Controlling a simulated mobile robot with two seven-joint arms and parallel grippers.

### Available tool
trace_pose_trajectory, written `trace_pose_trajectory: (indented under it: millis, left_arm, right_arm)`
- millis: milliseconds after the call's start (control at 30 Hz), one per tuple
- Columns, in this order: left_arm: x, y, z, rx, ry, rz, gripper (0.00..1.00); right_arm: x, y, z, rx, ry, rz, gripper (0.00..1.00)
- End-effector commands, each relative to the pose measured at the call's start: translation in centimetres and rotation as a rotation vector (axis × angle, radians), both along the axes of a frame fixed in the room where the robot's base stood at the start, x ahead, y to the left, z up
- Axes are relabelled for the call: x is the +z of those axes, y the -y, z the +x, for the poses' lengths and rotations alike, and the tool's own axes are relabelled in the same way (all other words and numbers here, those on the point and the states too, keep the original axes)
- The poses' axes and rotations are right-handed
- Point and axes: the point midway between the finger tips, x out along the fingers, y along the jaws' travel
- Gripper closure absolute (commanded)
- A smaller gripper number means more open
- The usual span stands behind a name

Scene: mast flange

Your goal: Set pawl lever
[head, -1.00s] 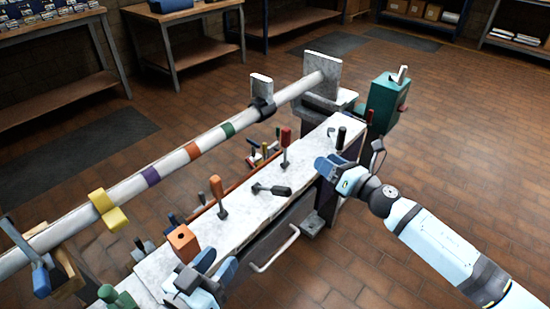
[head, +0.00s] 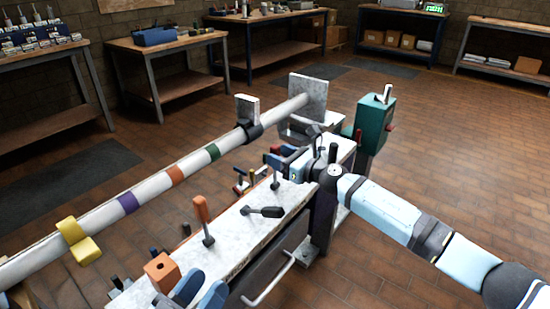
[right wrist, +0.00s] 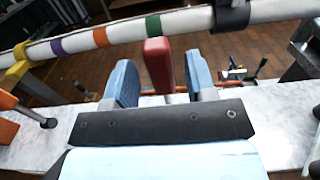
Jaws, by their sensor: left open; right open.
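Several levers stand on the pale bench top (head: 232,238); none is marked as the pawl lever. My right gripper (head: 280,161) is open at the red-handled lever. In the right wrist view, its red handle (right wrist: 158,66) rises between the two blue fingers, with a gap on each side. In the head view the gripper mostly hides that handle, and the lever's base (head: 275,185) shows below. An orange-handled lever (head: 201,208) stands to its left. A black-handled lever (head: 263,211) lies low between them. My left gripper (head: 200,289) is open and empty at the bottom edge.
A long pale pipe (head: 100,211) with coloured bands, a yellow clamp (head: 77,240) and a dark collar (head: 250,131) runs behind the bench. An orange block with a hole (head: 161,271) sits near my left gripper. A teal box (head: 372,125) stands beyond the bench's far end.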

Motion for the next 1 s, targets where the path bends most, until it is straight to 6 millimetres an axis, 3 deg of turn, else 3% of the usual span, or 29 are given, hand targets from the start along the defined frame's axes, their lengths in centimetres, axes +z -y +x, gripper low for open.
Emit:
trace_pose_trajectory:
  millis: [200,500,733,900,1000]
  left_arm:
    - [-1.1,0.1,0.1,-0.007,-0.034,0.012,0.57]
    - [-1.1,0.1,0.1,-0.007,-0.036,0.016,0.57]
    - [-1.1,0.0,0.1,-0.006,-0.034,0.017,0.57]
    - [-1.3,0.0,0.1,-0.006,-0.035,0.017,0.57]
    - [-3.0,0.0,0.3,-0.017,-0.069,0.04,0.57]
  right_arm:
    - [-0.1,-1.5,1.1,0.0,-0.001,0.001,0.49]
    - [0.0,-1.6,1.2,0.0,-0.001,0.001,0.49]
    - [0.0,-1.6,1.2,0.0,-0.001,0.001,1.0]
    - [-0.2,-1.6,1.1,0.0,0.0,0.004,1.0]
    - [-0.7,-1.5,1.0,0.001,0.009,0.019,1.0]
